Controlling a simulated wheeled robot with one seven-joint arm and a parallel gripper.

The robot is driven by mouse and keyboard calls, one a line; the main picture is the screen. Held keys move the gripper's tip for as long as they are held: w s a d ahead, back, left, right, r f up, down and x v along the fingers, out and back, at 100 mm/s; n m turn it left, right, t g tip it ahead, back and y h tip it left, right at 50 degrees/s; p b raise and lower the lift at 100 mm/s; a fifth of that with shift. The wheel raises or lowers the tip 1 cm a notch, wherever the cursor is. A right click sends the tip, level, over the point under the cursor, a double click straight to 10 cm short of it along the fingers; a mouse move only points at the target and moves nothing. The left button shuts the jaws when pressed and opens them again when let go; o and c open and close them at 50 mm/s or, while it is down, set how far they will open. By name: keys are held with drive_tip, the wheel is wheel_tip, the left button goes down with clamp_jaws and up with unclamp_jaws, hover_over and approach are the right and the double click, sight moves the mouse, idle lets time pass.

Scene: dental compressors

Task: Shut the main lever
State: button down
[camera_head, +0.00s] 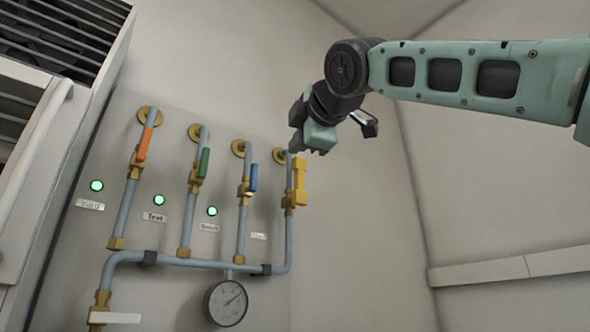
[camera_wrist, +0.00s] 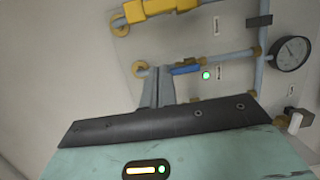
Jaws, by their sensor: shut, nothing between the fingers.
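In the head view the panel carries an orange lever (camera_head: 145,144), a green lever (camera_head: 203,163), a blue lever (camera_head: 254,178) and a yellow lever (camera_head: 300,174). Each lies roughly along its pipe. A white handle (camera_head: 115,318) sits crosswise at the brass fitting, lower left. In the wrist view the shut, empty fingers (camera_wrist: 157,72) point toward the panel, beside the blue lever (camera_wrist: 186,69); the yellow lever (camera_wrist: 155,8) is at the top.
A pressure gauge (camera_head: 226,303) hangs below the horizontal pipe (camera_head: 190,262). Green lights, one of them by the orange lever (camera_head: 97,186), glow on the panel. A louvred cabinet (camera_head: 45,90) stands at left. The wall right of the panel is bare down to a ledge (camera_head: 510,268).

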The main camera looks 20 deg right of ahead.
sight(293, 169)
drive_tip(key=w+d+p, duration=0.1)
drive_tip(key=w+p, duration=0.1)
drive_tip(key=w, duration=0.1)
drive_tip(key=w+d+p, duration=0.1)
drive_tip(key=w+p, duration=0.1)
drive_tip(key=w, duration=0.2)
drive_tip(key=w+d+p, duration=0.1)
drive_tip(key=w+p, duration=0.1)
drive_tip(key=w, duration=0.2)
drive_tip(key=shift+w, duration=0.1)
